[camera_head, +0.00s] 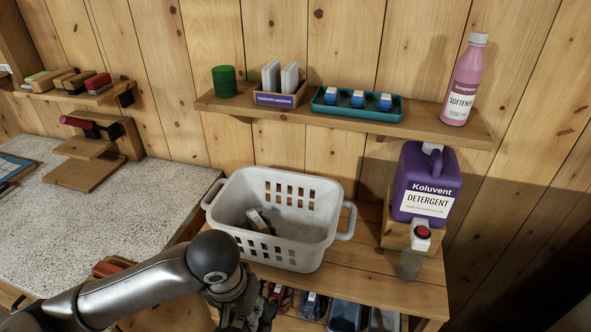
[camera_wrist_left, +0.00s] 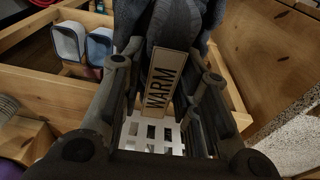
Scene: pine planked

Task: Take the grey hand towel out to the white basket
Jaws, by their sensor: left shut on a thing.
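The white basket (camera_head: 262,240) stands upright on a wooden bench, with a small dark-and-white item inside. My left gripper (camera_head: 240,302) is low, just in front of the basket's near wall. In the left wrist view its fingers (camera_wrist_left: 165,72) are shut on grey cloth, which appears to be the grey hand towel (camera_wrist_left: 180,22). A plate marked WARM (camera_wrist_left: 160,85) shows between the fingers. Part of the basket (camera_wrist_left: 150,135) shows below it. The fingers partly hide the cloth, and its full extent is unclear. My right gripper is out of view.
A wall shelf (camera_head: 330,125) with a softener bottle (camera_head: 465,80) is above. A speckled counter (camera_head: 90,215) lies left.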

